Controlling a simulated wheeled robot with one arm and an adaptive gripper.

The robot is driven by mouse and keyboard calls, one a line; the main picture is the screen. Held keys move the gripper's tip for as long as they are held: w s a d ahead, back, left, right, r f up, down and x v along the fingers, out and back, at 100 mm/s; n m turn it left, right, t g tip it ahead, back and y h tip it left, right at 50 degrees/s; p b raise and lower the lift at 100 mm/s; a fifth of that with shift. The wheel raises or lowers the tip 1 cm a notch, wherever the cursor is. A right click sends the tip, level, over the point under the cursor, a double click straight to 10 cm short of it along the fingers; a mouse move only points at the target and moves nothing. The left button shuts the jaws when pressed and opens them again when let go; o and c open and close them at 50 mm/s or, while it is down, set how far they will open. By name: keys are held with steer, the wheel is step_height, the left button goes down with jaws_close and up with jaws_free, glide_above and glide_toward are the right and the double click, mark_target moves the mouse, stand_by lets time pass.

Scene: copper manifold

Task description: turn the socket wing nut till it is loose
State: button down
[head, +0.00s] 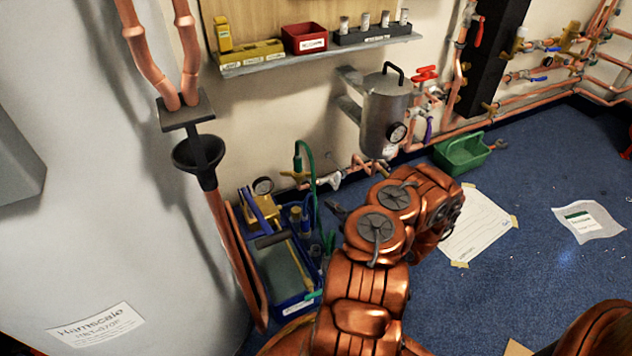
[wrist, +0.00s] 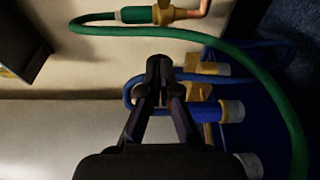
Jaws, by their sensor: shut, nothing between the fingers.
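I cannot make out a socket wing nut for certain in either view. In the wrist view my gripper (wrist: 160,70) is shut and empty, its dark fingertips together. Beside and behind the fingers are blue hose ends with brass fittings (wrist: 205,68) and pale collars. I cannot tell whether the fingertips touch them. A green hose (wrist: 255,68) with a brass fitting (wrist: 170,14) curves above and to the right. In the head view my copper arm reaches down beside a blue tool tote (head: 290,310), and it hides part of that area.
A silver pot with a gauge (head: 385,115) hangs on the wall among copper pipes. A shelf (head: 320,55) holds bins. A green tray (head: 462,150) and paper sheets (head: 475,228) lie on the blue floor. The floor at right is mostly clear.

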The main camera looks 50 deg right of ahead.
steer(key=b, duration=0.4)
glide_toward(308, 175)
steer(key=w+a, duration=0.3)
steer(key=w, duration=0.1)
steer(key=d, duration=0.1)
steer(key=w+d+b, duration=0.1)
steer(key=shift+w+d+f+m, duration=0.1)
steer(key=shift+d+m, duration=0.2)
steer(key=shift+d, duration=0.05)
steer(key=shift+w+d, duration=0.35)
steer(key=shift+d, duration=0.1)
steer(key=shift+w, duration=0.1)
